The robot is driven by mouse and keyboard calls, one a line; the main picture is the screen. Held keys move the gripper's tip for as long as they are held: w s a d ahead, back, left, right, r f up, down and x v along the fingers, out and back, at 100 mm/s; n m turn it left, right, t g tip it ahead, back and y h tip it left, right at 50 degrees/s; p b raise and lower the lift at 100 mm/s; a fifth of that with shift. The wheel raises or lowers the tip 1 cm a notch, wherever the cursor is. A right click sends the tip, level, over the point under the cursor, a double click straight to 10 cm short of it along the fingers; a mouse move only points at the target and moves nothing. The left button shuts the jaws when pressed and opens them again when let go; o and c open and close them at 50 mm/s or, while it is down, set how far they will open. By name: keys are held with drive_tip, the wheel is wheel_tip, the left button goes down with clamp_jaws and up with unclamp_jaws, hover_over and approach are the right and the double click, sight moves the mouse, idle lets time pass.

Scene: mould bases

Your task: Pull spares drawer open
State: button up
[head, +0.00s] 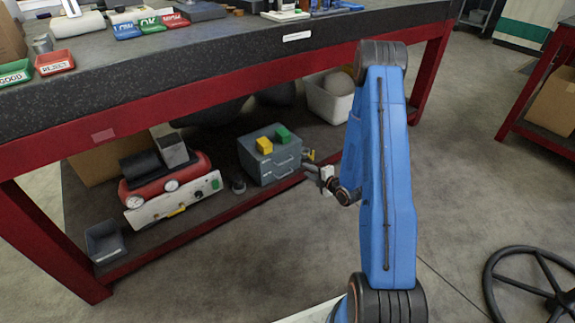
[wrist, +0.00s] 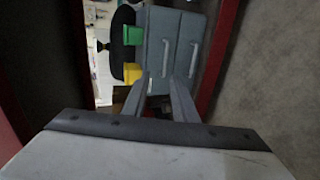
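The grey drawer cabinet (head: 262,166) stands on the lower shelf under the bench. It has two visible drawer fronts with light bar handles, and both look closed. I cannot read which drawer is labelled spares. In the wrist view the cabinet (wrist: 178,28) appears turned sideways, with one handle (wrist: 165,58) just beyond the gap between my fingertips and the other handle (wrist: 194,58) to the right. My gripper (head: 309,160) is just off the cabinet's front right side. In the wrist view my gripper (wrist: 161,82) has its fingers apart with nothing visibly held.
A yellow block (head: 264,145) and a green block (head: 283,134) sit on top of the cabinet. A red compressor (head: 165,185) is to the left, a white bin (head: 330,98) behind right. The red bench rail (head: 225,95) runs above. Floor in front is clear.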

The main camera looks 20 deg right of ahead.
drive_tip(key=f+x, duration=0.2)
drive_tip(key=x, duration=1.5)
drive_tip(key=shift+s+a+n+t, duration=0.25)
drive_tip(key=shift+s+n+t, duration=0.05)
drive_tip(key=shift+s+t, duration=0.1)
clamp_jaws()
idle(1.1)
